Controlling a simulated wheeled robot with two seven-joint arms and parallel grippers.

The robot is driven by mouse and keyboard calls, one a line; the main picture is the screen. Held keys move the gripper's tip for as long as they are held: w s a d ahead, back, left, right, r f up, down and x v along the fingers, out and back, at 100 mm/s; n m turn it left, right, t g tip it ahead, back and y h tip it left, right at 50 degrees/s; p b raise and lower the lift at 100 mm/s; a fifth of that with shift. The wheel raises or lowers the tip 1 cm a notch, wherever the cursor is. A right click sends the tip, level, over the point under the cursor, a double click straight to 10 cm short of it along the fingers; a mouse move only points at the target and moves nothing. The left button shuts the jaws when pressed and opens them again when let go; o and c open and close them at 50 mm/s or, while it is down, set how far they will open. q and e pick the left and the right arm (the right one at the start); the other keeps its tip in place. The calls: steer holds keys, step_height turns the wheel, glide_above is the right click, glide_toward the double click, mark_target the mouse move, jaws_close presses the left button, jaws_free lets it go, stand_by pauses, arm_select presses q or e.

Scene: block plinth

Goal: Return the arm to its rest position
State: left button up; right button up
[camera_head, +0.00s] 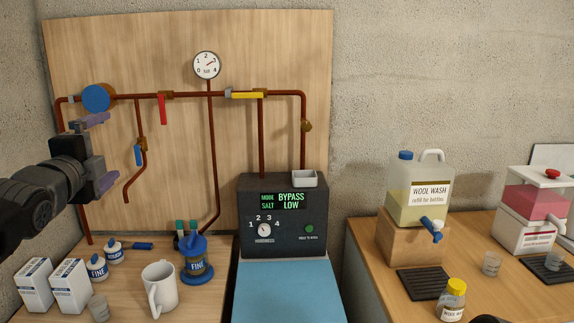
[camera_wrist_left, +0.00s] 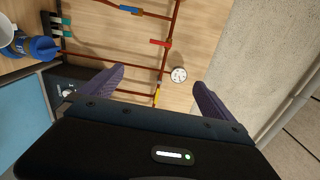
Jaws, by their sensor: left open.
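My left arm comes in from the left in the head view. Its gripper (camera_head: 104,156) is open and empty, with its purple fingers apart. It is raised in front of the left part of the wooden pipe board (camera_head: 270,50), below the blue round fitting (camera_head: 97,98). In the left wrist view the open fingers (camera_wrist_left: 157,88) spread wide, with nothing between them but the board, the pipes and the gauge (camera_wrist_left: 179,75) beyond. My right gripper is not seen.
A softener box (camera_head: 285,240) reads BYPASS and LOW. On the left counter stand white cartons (camera_head: 70,286), a white mug (camera_head: 160,288) and a blue-lidded FINE jar (camera_head: 196,258). A wool wash jug (camera_head: 418,192) stands on a wooden block at right. The blue surface (camera_head: 288,295) is clear.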

arm_select(q)
steer(key=d+f+n+g+h, duration=0.15)
steer(key=d+f+n, duration=0.35)
steer(key=f, duration=0.9)
steer(key=d+f+n+g+h, duration=0.1)
steer(key=d+f+n+g, duration=0.35)
steer(key=f, duration=0.85)
steer(key=d+f+n+g+h, duration=0.1)
steer(key=d+f+n, duration=0.5)
steer(key=f, duration=0.8)
steer(key=s+d+f+n+g+h, duration=0.1)
steer(key=s+d+f+n+g, duration=0.2)
steer(key=s+f, duration=0.6)
steer(key=s+d+f+g, duration=0.2)
steer(key=s+d+f, duration=0.35)
steer(key=f, duration=0.65)
steer(key=s+d+f+g, duration=0.2)
steer(key=s+f, duration=0.3)
steer(key=s, duration=0.4)
steer(key=s+d+f+g, duration=0.2)
steer(key=s+f, duration=0.4)
steer(key=s, duration=0.4)
steer(key=shift+s+n+g+h, duration=0.2)
steer(key=shift+n+g+h, duration=0.2)
steer(key=shift+g, duration=0.3)
